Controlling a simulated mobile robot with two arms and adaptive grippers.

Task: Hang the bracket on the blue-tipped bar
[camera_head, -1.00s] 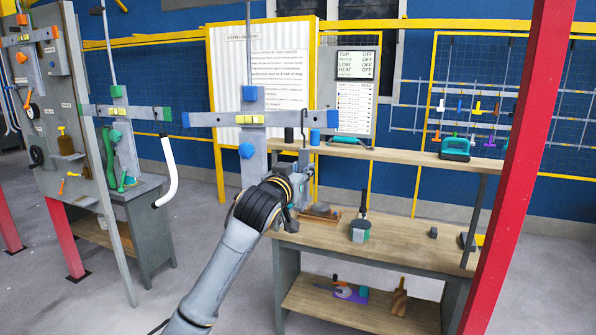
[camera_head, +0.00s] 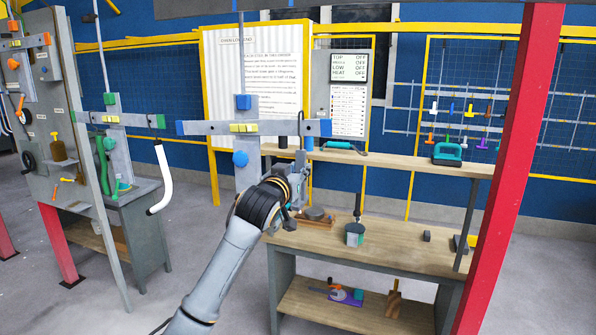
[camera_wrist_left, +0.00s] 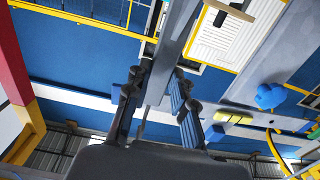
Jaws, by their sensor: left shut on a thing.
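The blue-tipped bar (camera_head: 205,128) is a grey crosspiece with blue ends and a yellow middle, on a grey upright with blue knobs. My left gripper (camera_head: 296,183) is just below the bar's right part. It is shut on the bracket, a grey piece whose thin hooked top (camera_head: 301,125) shows in front of the bar, near its right blue end. I cannot tell whether they touch. In the left wrist view the fingers (camera_wrist_left: 156,102) are on either side of the grey bracket (camera_wrist_left: 178,35), and the blue knob (camera_wrist_left: 270,96) is to the right. My right gripper is not in view.
A workbench (camera_head: 400,250) with a shelf stands behind and to the right, with a cup (camera_head: 355,234) on it. A red post (camera_head: 515,160) rises at right. A green-tipped bar (camera_head: 135,120) and a white curved tube (camera_head: 160,180) are at left.

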